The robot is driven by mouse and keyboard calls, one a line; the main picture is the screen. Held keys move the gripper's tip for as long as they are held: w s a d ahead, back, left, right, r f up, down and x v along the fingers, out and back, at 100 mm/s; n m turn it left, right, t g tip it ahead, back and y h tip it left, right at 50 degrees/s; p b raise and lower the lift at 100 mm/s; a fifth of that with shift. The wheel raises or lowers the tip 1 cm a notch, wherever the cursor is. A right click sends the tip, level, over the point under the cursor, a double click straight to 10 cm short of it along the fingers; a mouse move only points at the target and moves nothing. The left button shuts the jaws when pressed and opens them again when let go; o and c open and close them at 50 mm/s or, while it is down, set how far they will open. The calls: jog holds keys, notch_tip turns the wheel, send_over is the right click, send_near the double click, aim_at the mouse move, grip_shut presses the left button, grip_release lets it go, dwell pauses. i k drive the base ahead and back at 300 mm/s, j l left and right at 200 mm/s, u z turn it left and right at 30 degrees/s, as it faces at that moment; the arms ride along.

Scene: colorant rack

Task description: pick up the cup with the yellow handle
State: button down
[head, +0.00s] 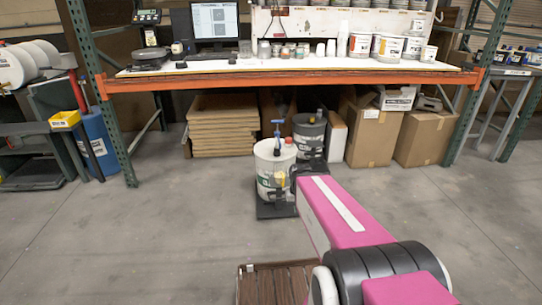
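I cannot clearly make out a cup with a yellow handle. A small white container (177,48) stands left of the monitor on the bench, too small to tell whether it has a handle. A small yellow patch (279,180) shows at the front of a white bucket (268,168) on the floor; I cannot tell what it is. My pink and black arm reaches forward at the lower right.
The bench (300,72) with an orange front beam holds a scale (151,58), a monitor (214,22), jars and several tubs. A grey bucket (309,135) and cardboard boxes (372,135) stand below. A brown slatted surface (270,284) lies in front. The grey floor is clear left and right.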

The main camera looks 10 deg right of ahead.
aim_at(281, 177)
jog(key=i, duration=1)
